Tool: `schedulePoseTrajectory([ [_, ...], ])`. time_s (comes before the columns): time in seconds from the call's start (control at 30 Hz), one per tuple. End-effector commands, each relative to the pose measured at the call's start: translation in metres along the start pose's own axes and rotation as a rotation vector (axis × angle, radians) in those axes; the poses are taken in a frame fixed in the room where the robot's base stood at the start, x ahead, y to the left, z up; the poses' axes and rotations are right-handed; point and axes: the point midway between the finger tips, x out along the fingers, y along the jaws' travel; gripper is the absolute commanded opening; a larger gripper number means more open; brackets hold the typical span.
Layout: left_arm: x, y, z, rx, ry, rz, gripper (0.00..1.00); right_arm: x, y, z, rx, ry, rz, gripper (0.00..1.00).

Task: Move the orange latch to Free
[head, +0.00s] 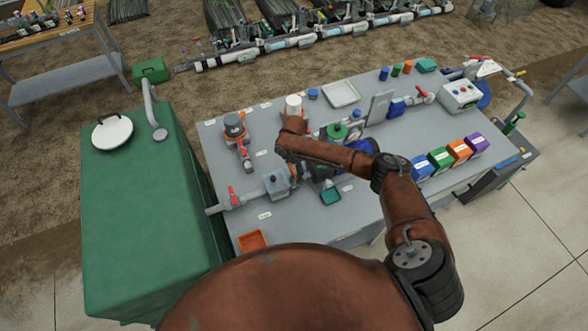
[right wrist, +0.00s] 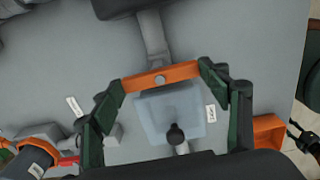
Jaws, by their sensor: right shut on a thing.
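The orange latch (right wrist: 160,76) is a flat bar with a round pivot at its middle, lying across the grey pipe in the right wrist view. My right gripper (right wrist: 162,79) has a green-and-dark finger at each end of the bar and is shut on it. In the head view, my right gripper (head: 294,168) is at the latch beside the grey box, largely hidden by my wrist. Small white labels (right wrist: 210,113) lie on the panel near the latch; their words are too small to read. My left gripper is in neither view.
A grey box (head: 277,184) with a dark knob stands close to the latch. A red-handled valve (head: 232,196), an orange tray (head: 252,241) and a grey-capped unit (head: 235,125) are nearby. Coloured boxes (head: 459,151) stand at the right.

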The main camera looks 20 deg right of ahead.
Motion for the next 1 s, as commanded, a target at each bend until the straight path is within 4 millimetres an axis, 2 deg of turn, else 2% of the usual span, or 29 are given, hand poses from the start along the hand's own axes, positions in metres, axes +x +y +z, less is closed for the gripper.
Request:
schedulePoseTrajectory([
  [0.43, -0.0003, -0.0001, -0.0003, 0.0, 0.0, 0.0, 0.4, -0.0005, 0.0004, -0.0007, -0.017, -0.001, 0.001, 0.45],
  [0.47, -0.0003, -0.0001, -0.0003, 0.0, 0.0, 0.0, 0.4, -0.0004, 0.0004, -0.0007, -0.017, -0.001, 0.001, 0.71],
  [0.5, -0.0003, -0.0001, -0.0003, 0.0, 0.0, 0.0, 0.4, -0.0005, 0.0004, -0.0007, -0.016, -0.001, 0.001, 0.73],
  [0.7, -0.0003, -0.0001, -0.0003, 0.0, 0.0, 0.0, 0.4, -0.0003, 0.0002, -0.0003, -0.014, -0.001, 0.001, 0.87],
  [1.0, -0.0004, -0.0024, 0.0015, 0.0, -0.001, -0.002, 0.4, -0.0016, 0.0002, 0.0001, -0.012, -0.001, 0.001, 0.87],
])
